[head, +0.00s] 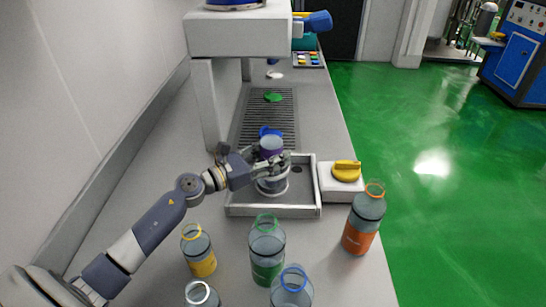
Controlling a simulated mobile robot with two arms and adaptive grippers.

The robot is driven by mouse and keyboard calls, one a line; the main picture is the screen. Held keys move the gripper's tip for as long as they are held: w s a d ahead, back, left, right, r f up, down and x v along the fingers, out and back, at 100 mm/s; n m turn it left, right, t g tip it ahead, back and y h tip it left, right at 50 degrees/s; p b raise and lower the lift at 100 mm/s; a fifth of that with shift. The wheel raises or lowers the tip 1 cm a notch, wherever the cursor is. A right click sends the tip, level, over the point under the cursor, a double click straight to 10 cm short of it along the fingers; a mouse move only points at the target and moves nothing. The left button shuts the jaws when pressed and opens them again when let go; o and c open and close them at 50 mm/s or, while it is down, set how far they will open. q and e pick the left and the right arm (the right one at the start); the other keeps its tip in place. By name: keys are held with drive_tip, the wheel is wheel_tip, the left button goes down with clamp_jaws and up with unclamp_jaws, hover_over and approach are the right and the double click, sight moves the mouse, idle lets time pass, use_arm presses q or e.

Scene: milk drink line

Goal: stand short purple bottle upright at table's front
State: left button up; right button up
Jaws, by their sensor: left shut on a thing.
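The short purple bottle (271,144) is in the head view, above the front tray. Its purple part shows above my fingers. My left gripper (272,167) comes in from the left and is shut on the bottle. Below the fingers a grey rounded part with a pale ring (273,189) shows inside the tray. I cannot tell whether it belongs to the bottle or which end of the bottle is up. The fingers hide the bottle's middle. My right gripper is not in view.
The grey tray (246,211) lies under my gripper. A white box with a yellow knob (347,171) stands right of it. Orange (363,222), green (266,250), yellow (198,252) and blue-ringed (291,290) bottles stand on the table's front part. A grate (283,105) lies behind.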

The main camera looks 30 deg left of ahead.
use_arm(q)
wheel_tip(320, 180, up, 10)
drive_tip(key=p, duration=0.3)
drive_tip(key=shift+f, duration=0.1)
wheel_tip(320, 180, up, 11)
drive_tip(key=p, duration=1)
drive_tip(key=shift+p, duration=0.35)
drive_tip(key=s+d+r+p, duration=0.2)
drive_tip(key=s+d+p, duration=0.1)
drive_tip(key=s, duration=0.3)
drive_tip(key=s+d+r+p, duration=0.2)
drive_tip(key=s+d+p, duration=0.1)
drive_tip(key=s+p, duration=0.3)
drive_tip(key=shift+s, duration=0.35)
